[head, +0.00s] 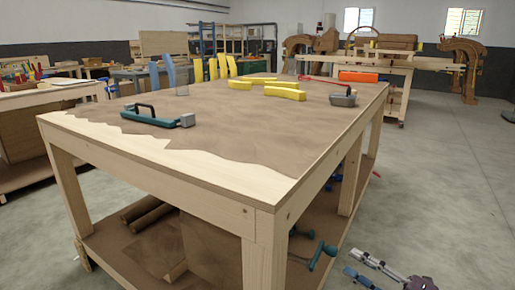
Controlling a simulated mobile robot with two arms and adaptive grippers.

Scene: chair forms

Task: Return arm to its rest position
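My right gripper (352,262) shows at the bottom right of the head view, low over the grey floor beside the workbench's right side. Its two fingers are apart, with nothing visible between them. My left gripper is not in the head view. The workbench (225,184) is a large wooden table with a worn brown top, and it stands between me and the back of the room.
A teal tool with a black handle (158,117), yellow curved forms (284,93), a grey block (343,100) and an orange box (358,77) lie on the workbench. Its lower shelf holds brown rolls (150,216). Open floor (440,170) lies to the right.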

